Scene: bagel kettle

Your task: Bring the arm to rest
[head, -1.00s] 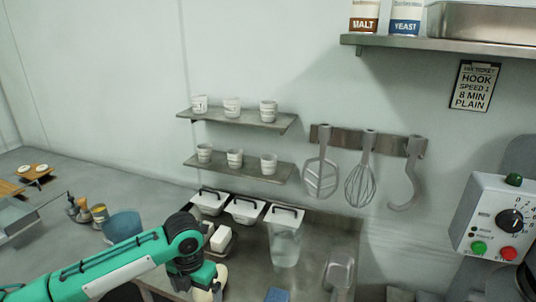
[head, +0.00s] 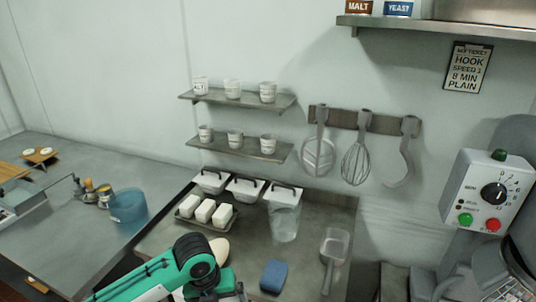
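My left arm (head: 165,275) comes in from the lower left, green with black joints. Its wrist is low over the front of the steel counter (head: 302,225). Only the top of my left gripper shows at the bottom edge; its fingertips are out of view, so I cannot tell whether it is open or shut. A pale rounded thing (head: 219,248) lies just behind the wrist, partly hidden by it. My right gripper is not in view.
A tray of white blocks (head: 205,211), a blue bucket (head: 128,206), a clear container (head: 284,221), a blue sponge (head: 273,276) and a metal scoop (head: 333,252) stand around the arm. A mixer (head: 487,205) is at right. Tools hang on the wall.

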